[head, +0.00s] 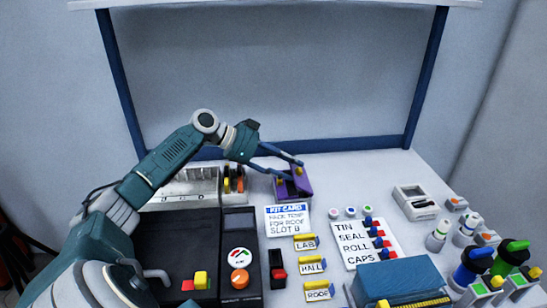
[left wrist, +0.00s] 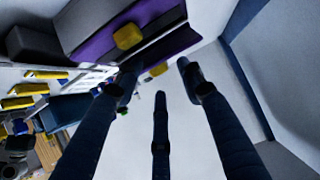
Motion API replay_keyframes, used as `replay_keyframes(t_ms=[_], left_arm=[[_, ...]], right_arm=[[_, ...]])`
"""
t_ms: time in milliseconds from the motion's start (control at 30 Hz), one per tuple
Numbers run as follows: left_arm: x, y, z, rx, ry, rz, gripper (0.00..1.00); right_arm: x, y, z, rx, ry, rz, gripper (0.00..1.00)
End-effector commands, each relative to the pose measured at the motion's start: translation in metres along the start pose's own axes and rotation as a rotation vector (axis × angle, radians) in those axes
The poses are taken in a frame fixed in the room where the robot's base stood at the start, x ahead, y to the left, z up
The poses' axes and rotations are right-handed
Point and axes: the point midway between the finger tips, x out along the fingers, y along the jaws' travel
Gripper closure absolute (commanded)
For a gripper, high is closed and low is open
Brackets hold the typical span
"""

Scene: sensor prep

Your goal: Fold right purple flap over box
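The small dark box (head: 290,193) with purple flaps stands at the back middle of the table. Its right purple flap (head: 304,184) stands raised, with a yellow tab (head: 299,170) at its top; another yellow tab (head: 279,182) shows at the box's left. My left gripper (head: 294,169) is at the box, its fingers reaching over it from the left. In the left wrist view the purple flap material (left wrist: 178,45) and a yellow tab (left wrist: 128,36) lie just beyond the spread fingers (left wrist: 158,75). Nothing shows between them; whether a finger touches the flap is unclear. My right gripper is not in view.
A white instruction card (head: 287,220) lies in front of the box, with yellow-clipped labels (head: 306,243) below. A rack (head: 232,184) stands close left. A label board (head: 364,243) and a white tray (head: 415,201) are to the right. Open table lies behind the box.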

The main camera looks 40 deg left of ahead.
Motion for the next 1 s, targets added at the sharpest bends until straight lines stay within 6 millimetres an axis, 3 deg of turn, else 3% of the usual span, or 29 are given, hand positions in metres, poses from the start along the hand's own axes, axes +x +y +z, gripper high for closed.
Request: replay_keyframes(t_ms=[300, 500, 1000], left_arm=[[-0.067, 0.000, -0.001, 0.000, 0.000, 0.000, 0.61], [-0.093, 0.000, -0.002, 0.000, 0.003, 0.002, 0.61], [-0.100, 0.000, -0.003, 0.001, 0.004, 0.002, 0.61]], right_arm=[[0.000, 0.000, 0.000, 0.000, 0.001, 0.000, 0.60], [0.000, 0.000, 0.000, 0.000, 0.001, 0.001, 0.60], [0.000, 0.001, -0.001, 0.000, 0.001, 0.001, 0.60]])
